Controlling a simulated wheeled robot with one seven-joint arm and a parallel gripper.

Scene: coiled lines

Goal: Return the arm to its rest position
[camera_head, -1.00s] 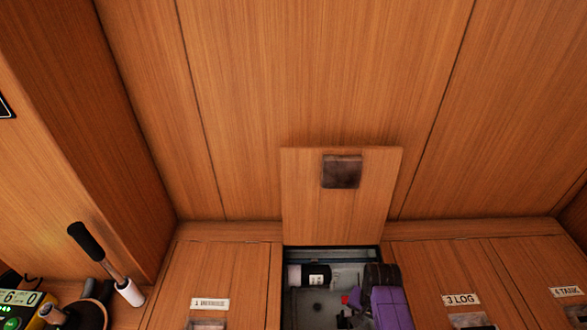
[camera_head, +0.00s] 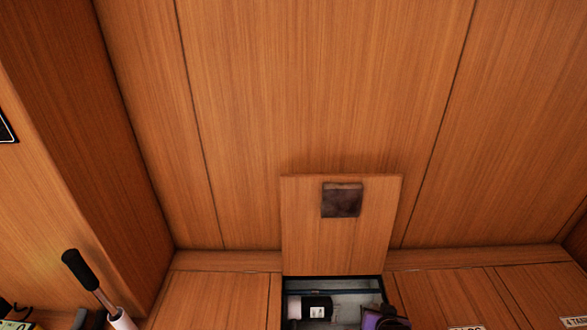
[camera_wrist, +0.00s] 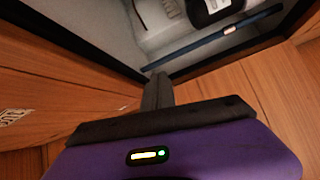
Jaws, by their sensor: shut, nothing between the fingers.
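My gripper (camera_wrist: 157,88) shows in the wrist view with its dark fingers shut together and nothing between them. Its purple body fills the bottom of that view. In the head view only part of my purple and dark gripper body (camera_head: 384,319) shows at the bottom edge, by the right side of an open locker (camera_head: 350,282); its fingertips cannot be made out there. The fingers point towards the locker's rim in the wrist view. A black container with a white label (camera_head: 317,308) lies inside the locker and also shows partly in the wrist view (camera_wrist: 213,8).
The wooden lid (camera_head: 300,230) stands raised behind the locker, with a dark square plate (camera_head: 342,200) on it. A black-handled lever (camera_head: 85,275) stands at the left. Wooden panels rise behind; closed lids (camera_head: 440,290) lie to the right.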

